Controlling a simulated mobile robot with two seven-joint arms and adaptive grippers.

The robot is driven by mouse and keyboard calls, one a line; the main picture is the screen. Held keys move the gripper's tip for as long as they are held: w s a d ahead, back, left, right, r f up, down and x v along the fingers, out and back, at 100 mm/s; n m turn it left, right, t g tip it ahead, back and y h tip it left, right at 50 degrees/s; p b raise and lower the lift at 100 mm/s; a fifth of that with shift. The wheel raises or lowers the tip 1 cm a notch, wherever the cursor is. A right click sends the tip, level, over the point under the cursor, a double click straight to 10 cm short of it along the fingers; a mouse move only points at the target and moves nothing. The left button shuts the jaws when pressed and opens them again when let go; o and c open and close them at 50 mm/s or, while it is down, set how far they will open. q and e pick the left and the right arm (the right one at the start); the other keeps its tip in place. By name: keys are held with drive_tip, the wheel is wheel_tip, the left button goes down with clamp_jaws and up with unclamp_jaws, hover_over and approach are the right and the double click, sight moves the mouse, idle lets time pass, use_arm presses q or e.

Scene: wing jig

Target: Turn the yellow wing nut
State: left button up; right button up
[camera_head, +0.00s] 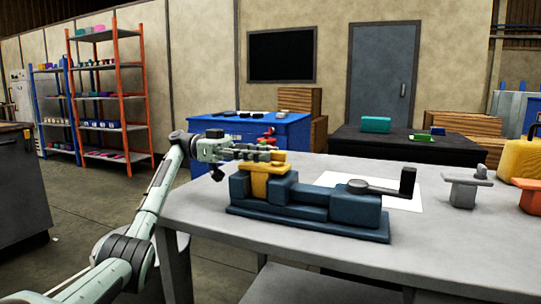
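A dark blue jig (311,213) stands on the grey table. The yellow wing nut (267,168) sits on top of the jig's left end, with yellow parts below it. My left arm comes in from the left. My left gripper (277,156) points right, its grey fingers just above and behind the yellow wing nut. The fingers overlap the nut's upper edge in this view, so I cannot tell if they touch it. Seen from the side, the finger gap is not clear. My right gripper is not in view.
The jig's right end carries a flat dark lever with an upright black handle (407,182). A white sheet (402,191) lies behind it. A grey clamp-like piece (464,189) and a yellow case (522,160) stand at the table's right. The table's front left (195,208) is clear.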

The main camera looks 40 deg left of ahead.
use_arm(q)
drive_tip(key=shift+v, duration=2.6)
